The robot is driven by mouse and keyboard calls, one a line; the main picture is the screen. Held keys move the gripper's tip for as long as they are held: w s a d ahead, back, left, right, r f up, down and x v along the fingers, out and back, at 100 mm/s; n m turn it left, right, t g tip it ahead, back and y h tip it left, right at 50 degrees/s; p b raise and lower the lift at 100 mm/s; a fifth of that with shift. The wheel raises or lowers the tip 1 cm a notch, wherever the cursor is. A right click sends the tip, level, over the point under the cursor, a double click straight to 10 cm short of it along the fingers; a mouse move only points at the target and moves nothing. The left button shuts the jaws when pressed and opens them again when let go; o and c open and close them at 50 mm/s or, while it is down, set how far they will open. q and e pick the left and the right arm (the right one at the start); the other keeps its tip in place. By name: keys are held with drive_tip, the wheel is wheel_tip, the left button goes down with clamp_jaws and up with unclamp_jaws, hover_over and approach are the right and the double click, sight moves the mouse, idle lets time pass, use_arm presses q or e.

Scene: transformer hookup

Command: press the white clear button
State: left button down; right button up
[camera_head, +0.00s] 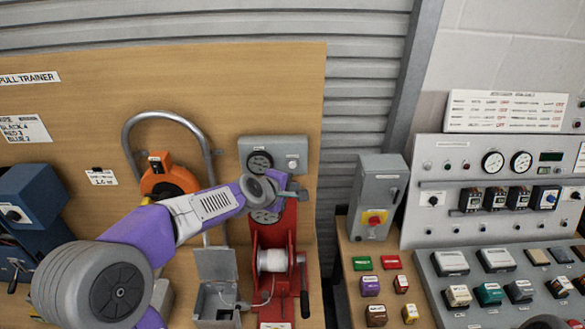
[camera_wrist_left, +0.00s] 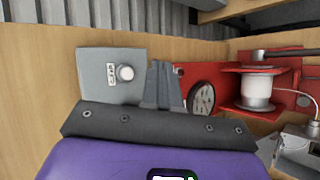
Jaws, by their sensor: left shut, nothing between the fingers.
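A grey panel (camera_head: 272,143) stands on the wooden board, with a round dial at its left and a small white button (camera_head: 292,164) at its right. My left gripper (camera_head: 297,193) is in front of the board, just below the button in the head view. Its fingers (camera_wrist_left: 163,85) are shut and empty, to the right of the button in the wrist view. Whether they touch anything is unclear. The gripper hides part of the lower dial.
A red winch (camera_head: 273,262) with a white spool and crank stands below the gripper. An open grey box (camera_head: 216,268) is left of it. An orange reel (camera_head: 168,178) and curved metal tube are further left. A grey switch box (camera_head: 376,197) and control panels stand at right.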

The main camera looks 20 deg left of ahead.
sight(292, 165)
use_arm(q)
drive_tip(key=shift+w+a+b, duration=0.1)
drive_tip(key=shift+w+a, duration=0.3)
drive_tip(key=shift+w, duration=0.45)
drive_tip(key=shift+w+a+b, duration=0.1)
drive_tip(key=shift+w+a, duration=0.3)
drive_tip(key=shift+w, duration=0.45)
drive_tip(key=shift+w+a+b, duration=0.1)
drive_tip(key=shift+w+a, duration=0.3)
drive_tip(key=shift+w, duration=0.45)
drive_tip(key=shift+w, duration=0.1)
drive_tip(key=shift+w+a, duration=0.15)
drive_tip(key=shift+w, duration=0.1)
drive_tip(key=shift+w+a, duration=0.25)
drive_tip(key=shift+w, duration=0.1)
idle(0.7)
drive_tip(key=shift+s, duration=0.1)
drive_tip(key=shift+s+d, duration=0.4)
drive_tip(key=shift+s, duration=0.25)
